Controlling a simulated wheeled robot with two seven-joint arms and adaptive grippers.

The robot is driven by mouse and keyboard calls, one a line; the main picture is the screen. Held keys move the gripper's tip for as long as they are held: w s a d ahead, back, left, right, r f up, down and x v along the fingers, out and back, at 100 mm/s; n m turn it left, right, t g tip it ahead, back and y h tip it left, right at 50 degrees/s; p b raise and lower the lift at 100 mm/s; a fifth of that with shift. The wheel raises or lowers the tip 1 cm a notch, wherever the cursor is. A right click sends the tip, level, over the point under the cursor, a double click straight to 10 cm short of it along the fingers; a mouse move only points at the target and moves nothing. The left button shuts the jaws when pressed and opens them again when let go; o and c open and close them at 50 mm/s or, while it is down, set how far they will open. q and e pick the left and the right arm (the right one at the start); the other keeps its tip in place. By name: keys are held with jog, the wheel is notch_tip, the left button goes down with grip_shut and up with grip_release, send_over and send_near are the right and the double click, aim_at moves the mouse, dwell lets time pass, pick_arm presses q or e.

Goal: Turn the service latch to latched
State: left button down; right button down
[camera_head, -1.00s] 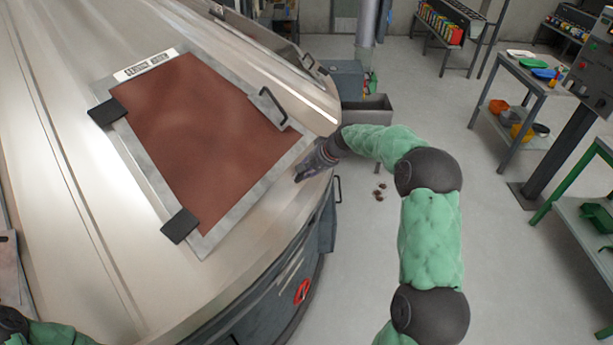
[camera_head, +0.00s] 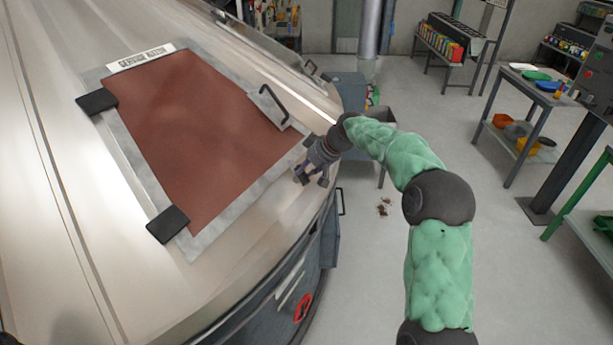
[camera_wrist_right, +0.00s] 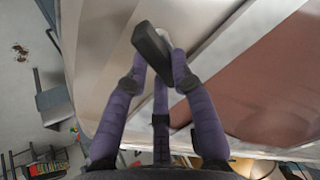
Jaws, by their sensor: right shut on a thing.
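The service hatch (camera_head: 205,130) is a red-brown panel in a grey frame on the sloped metal housing, with a label plate at its top. My right gripper (camera_head: 306,172) is at the hatch's lower right edge. In the right wrist view, the purple fingers of my right gripper (camera_wrist_right: 158,66) are closed around a dark bar, which looks like the service latch (camera_wrist_right: 152,45). The bar slants across the fingertips, with a pale part beside it. In the head view my fingers mostly hide it, so I cannot read its setting. My left gripper is out of view.
A black handle (camera_head: 273,108) stands on the hatch's right side, and two black hinge blocks (camera_head: 167,224) sit on its left edge. A red handwheel (camera_head: 302,306) is on the housing's side below. Open floor and a shelf table (camera_head: 530,88) lie to the right.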

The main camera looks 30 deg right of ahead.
jog(key=shift+a+n+b, duration=0.2)
jog(key=shift+n+b, duration=1.05)
jog(key=shift+n, duration=0.95)
jog(key=c, duration=1)
grip_release()
jog(key=shift+c, duration=0.2)
jog(key=shift+r, duration=0.15)
jog(key=v, duration=1.1)
jog(key=shift+s+d+r, duration=0.15)
jog(key=shift+s+r, duration=0.1)
jog(key=shift+r, duration=0.05)
